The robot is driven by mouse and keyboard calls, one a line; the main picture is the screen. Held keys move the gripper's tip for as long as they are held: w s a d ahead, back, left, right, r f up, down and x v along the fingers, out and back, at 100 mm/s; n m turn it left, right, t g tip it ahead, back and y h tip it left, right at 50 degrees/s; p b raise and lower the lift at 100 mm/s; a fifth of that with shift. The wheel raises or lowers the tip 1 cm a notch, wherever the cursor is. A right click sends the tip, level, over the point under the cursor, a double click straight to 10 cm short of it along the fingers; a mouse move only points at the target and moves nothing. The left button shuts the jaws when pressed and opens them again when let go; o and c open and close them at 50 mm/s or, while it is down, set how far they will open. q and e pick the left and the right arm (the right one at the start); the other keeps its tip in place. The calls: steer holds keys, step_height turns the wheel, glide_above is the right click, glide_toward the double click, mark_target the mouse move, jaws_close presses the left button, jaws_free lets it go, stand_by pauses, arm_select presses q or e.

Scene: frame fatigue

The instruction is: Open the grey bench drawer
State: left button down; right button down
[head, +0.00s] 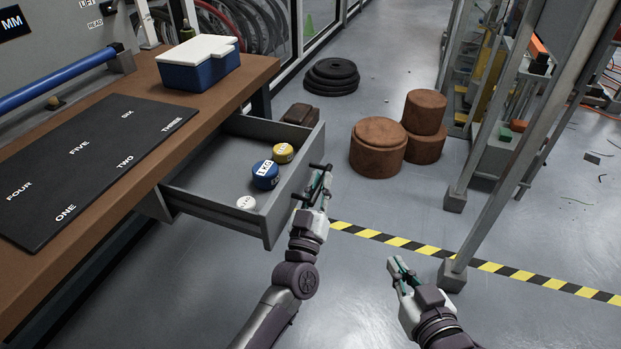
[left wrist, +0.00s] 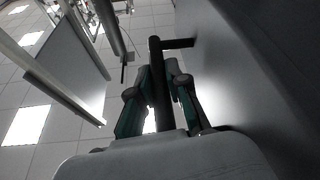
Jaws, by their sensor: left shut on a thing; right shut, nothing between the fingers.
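The grey bench drawer (head: 215,207) is pulled out from under the brown workbench (head: 215,95), and its inside shows. In it are a yellow weight (head: 283,152), a blue weight marked 1 KG (head: 265,175) and a small white weight (head: 246,202). My left gripper (head: 318,182) is at the drawer's front, shut on its dark bar handle. In the left wrist view the handle (left wrist: 157,75) runs between the two fingers, beside the grey drawer front (left wrist: 225,70). My right gripper (head: 398,270) is shut and empty, over the floor to the right, apart from the drawer.
A black mat with number words (head: 85,165) and a blue box with white lid (head: 200,65) are on the bench. Brown round blocks (head: 378,150) and black discs (head: 331,76) stand on the floor beyond. Metal frame posts (head: 500,180) rise at right.

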arm_select(q)
steer(key=shift+d, duration=0.1)
steer(key=c, duration=1.1)
jaws_free()
steer(key=shift+c, duration=0.2)
steer(key=v, duration=1.2)
steer(key=shift+f, duration=0.1)
